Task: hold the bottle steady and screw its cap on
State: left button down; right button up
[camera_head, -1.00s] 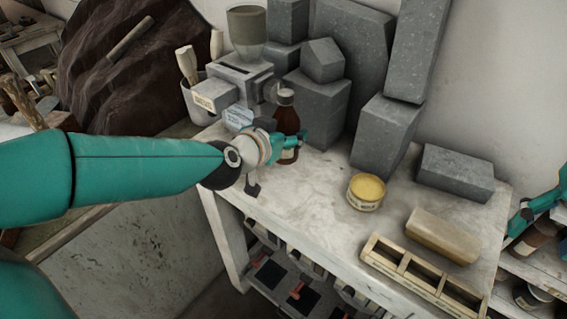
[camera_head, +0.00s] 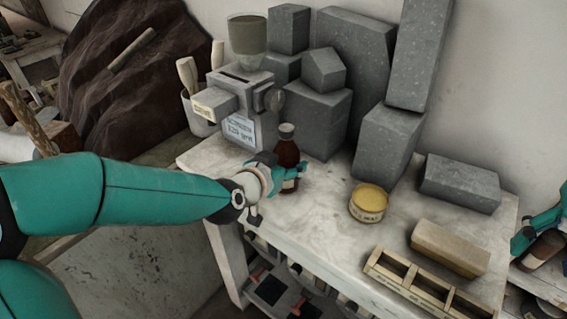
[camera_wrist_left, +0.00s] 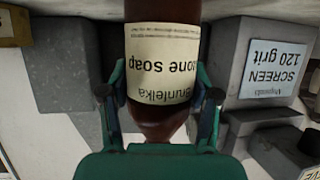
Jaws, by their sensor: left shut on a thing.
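The brown bottle (camera_head: 287,155) is upright above the left part of the pale worktop in the head view. Its top end (camera_head: 286,130) looks greyish; I cannot tell whether that is the cap. My left gripper (camera_head: 284,175) is shut around the bottle's body. In the left wrist view the bottle's cream label (camera_wrist_left: 163,60) reads upside down, and the gripper's fingers (camera_wrist_left: 162,96) lie on both sides of it. I cannot tell whether the bottle's base touches the worktop. Part of my right arm (camera_head: 537,228) shows at the right edge; its fingers are not clear.
A grey machine with a hopper (camera_head: 247,65) stands behind and left of the bottle. Grey stone blocks (camera_head: 318,115) stand behind. A yellow-topped tin (camera_head: 369,202), a beige block (camera_head: 450,248) and a wooden divided tray (camera_head: 425,287) are to the right. The worktop between bottle and tin is clear.

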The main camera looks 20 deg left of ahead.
pick_arm(q)
jog(key=shift+f, duration=0.15)
jog(key=shift+c, duration=1.2)
grip_release()
jog(key=shift+s, duration=0.15)
jog(key=v, duration=1.2)
jog(key=shift+r, duration=0.25)
jog(key=shift+a, duration=0.1)
